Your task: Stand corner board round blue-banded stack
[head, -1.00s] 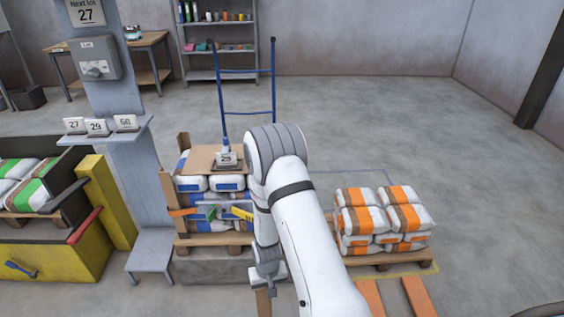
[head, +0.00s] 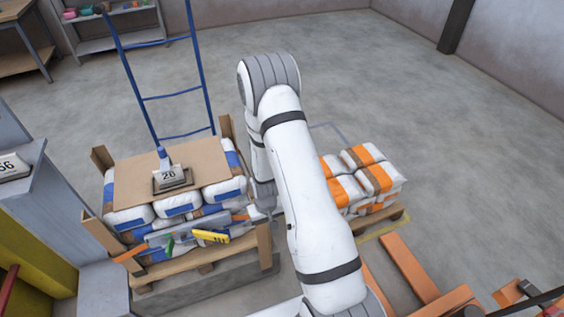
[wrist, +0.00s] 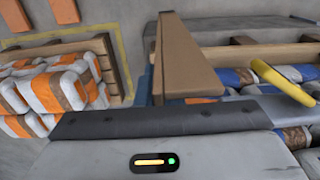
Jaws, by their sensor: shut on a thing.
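The blue-banded stack (head: 128,218) of white bags sits on a wooden pallet (head: 190,262), with a cardboard sheet (head: 130,178) on top. Brown corner boards stand at its back left (head: 102,158), front left (head: 103,236) and back right (head: 226,130) corners. My gripper (head: 262,213) is shut on another corner board (head: 264,243), upright at the front right corner. In the wrist view this held board (wrist: 186,65) rises beyond the jaws, with blue-banded bags to its right. I cannot tell whether it touches the bags or the pallet.
A tool with a yellow handle (head: 211,236) is at the stack's front face. A block marked 20 (head: 170,177) rests on the sheet. An orange-banded stack (head: 365,180) stands to the right, a blue frame (head: 170,95) behind. Open floor lies further back.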

